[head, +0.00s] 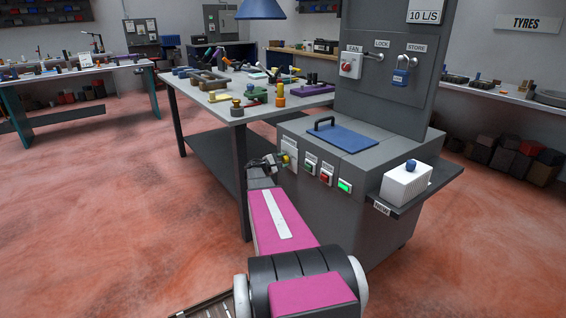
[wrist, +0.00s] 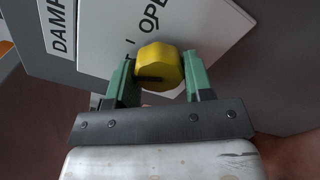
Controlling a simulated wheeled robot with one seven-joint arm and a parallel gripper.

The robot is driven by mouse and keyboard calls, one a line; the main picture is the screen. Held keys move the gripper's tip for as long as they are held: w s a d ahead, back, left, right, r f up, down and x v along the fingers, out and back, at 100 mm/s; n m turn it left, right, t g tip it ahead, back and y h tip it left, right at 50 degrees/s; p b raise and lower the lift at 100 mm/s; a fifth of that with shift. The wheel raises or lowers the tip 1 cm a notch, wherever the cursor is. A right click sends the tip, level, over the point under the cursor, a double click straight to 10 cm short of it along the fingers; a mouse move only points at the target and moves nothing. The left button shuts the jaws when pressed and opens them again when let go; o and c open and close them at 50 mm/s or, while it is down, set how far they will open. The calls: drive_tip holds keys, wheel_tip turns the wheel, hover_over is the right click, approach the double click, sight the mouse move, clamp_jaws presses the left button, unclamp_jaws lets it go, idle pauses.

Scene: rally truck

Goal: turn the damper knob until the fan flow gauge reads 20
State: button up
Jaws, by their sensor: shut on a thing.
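The yellow damper knob (wrist: 160,66) is between the two green fingers of my gripper (wrist: 158,82) in the wrist view, and the fingers are shut on its sides. A dark mark runs across the knob's lower left part. The white plate (wrist: 115,45) behind it shows part of the word "OPEN", and a "DAMP…" label (wrist: 60,25) stands to its left. In the head view the knob (head: 286,159) is small at the cabinet's left front, with my gripper (head: 280,162) at it. A white panel (head: 426,12) reading "10 L/S" is cut by the top edge.
The grey cabinet (head: 340,195) has green and red buttons right of the knob and a side shelf with a white box (head: 406,185). A red switch (head: 351,64) and blue padlock (head: 401,77) are on its upright panel. A cluttered workbench (head: 215,105) stands close on the left.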

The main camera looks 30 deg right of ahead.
drive_tip(key=m, duration=0.6)
idle(0.6)
drive_tip(key=o, duration=0.9)
drive_tip(key=shift+r, duration=0.1)
drive_tip(key=shift+a, duration=0.1)
drive_tip(key=a, duration=1)
drive_tip(key=shift+s+a, duration=0.35)
